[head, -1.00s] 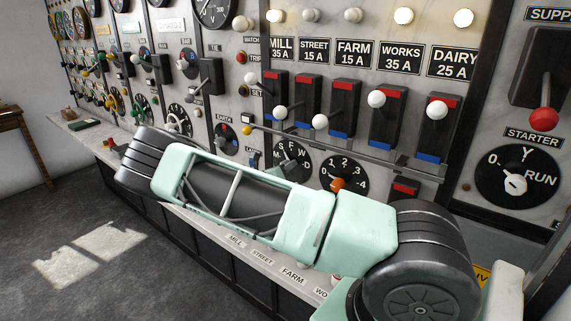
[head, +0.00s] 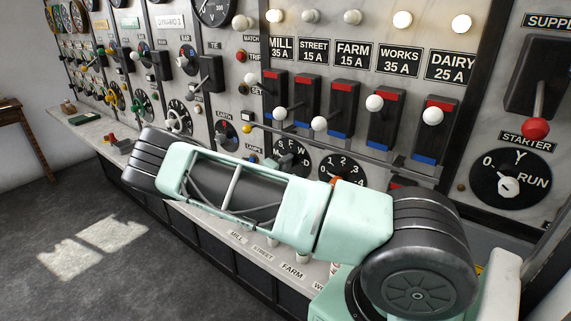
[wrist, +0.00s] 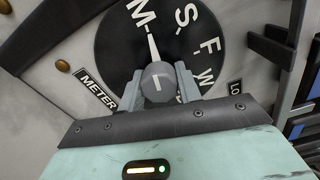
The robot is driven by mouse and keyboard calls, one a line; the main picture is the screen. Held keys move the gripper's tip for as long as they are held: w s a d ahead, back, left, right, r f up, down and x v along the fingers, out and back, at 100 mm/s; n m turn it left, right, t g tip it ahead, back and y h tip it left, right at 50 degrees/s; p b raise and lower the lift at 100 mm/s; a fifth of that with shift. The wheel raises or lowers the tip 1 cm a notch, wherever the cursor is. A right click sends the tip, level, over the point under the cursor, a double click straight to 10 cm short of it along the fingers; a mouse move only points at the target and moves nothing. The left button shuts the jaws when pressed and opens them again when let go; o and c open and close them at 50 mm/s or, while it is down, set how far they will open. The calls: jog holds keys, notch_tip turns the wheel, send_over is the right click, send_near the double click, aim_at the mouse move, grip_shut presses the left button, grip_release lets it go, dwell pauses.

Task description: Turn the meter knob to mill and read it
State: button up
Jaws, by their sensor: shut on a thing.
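The meter dial (wrist: 105,50) is a round black plate with white letters M, S, F and W in the wrist view; a METER label sits at its lower left. My gripper (wrist: 158,84) is shut on the grey meter knob (wrist: 157,72), one finger on each side. A white pointer line runs from the knob up towards the M. The dial's lower part is hidden behind my gripper. In the head view the meter dial (head: 304,152) is partly covered by the end of my arm, and the knob cannot be made out there.
A numbered dial (head: 345,165) sits just right of the meter dial. Above are labelled feeder switches with white ball handles, such as the MILL switch (head: 273,88). A rail (head: 340,146) runs below them. The starter knob (head: 508,186) is at far right. A ledge (head: 95,130) runs below the panel.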

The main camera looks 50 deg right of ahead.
jog(key=shift+f+n, duration=0.1)
jog(key=shift+n, duration=0.3)
jog(key=o, duration=1)
jog(key=shift+c, duration=0.2)
jog(key=shift+a, duration=0.15)
jog(key=s+a+b, duration=0.1)
jog(key=a+b, duration=0.4)
jog(key=a, duration=1.2)
jog(key=shift+s+b, duration=0.2)
jog(key=shift+b, duration=0.15)
jog(key=shift+a, duration=0.1)
